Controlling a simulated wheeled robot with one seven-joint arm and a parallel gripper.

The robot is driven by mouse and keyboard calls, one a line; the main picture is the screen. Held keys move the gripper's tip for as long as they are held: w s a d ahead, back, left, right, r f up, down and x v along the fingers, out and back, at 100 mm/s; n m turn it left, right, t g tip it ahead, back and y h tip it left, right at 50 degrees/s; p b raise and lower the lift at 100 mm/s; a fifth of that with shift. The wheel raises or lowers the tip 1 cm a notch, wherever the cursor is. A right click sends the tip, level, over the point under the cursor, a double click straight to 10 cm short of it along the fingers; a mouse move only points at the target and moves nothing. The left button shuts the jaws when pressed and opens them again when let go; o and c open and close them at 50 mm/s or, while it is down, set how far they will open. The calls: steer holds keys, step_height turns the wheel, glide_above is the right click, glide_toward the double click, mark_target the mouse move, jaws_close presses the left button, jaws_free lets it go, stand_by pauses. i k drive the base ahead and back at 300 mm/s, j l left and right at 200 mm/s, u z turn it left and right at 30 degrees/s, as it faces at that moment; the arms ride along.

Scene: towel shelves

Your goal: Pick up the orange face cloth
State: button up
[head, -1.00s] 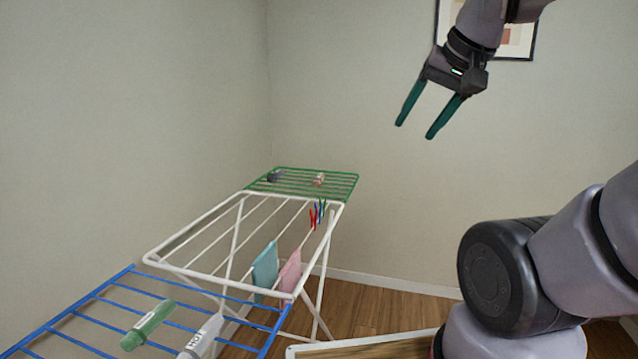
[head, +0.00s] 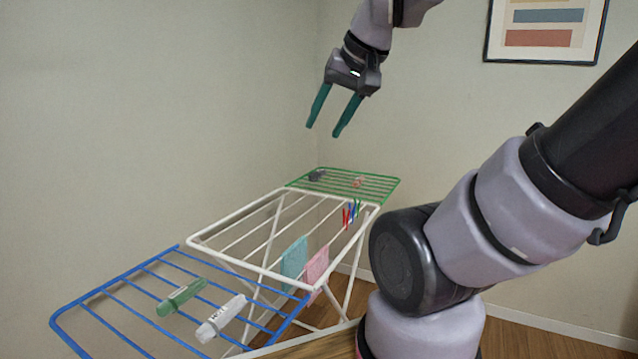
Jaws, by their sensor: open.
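I cannot make out a clearly orange face cloth. A small orange-tan item (head: 358,182) lies on the green wing of the drying rack, too small to identify. A teal cloth (head: 294,258) and a pink cloth (head: 317,264) hang side by side from the rack's white middle part. My gripper (head: 322,132) is open and empty, with its green fingers pointing down. In the picture it is above the green wing, well clear of the rack and the cloths.
Coloured pegs (head: 350,213) and a dark item (head: 316,175) are farther back. Walls stand behind; a framed picture (head: 548,30) hangs right.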

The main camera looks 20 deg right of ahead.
mark_target(358, 181)
steer(key=i+l+u, duration=0.15)
steer(key=l+u, duration=0.15)
steer(key=i+l+u, duration=0.1)
steer(key=l+u, duration=0.15)
steer(key=l, duration=0.2)
steer(key=l+u, duration=0.75)
steer(key=l, duration=3.5)
steer(key=k, duration=0.05)
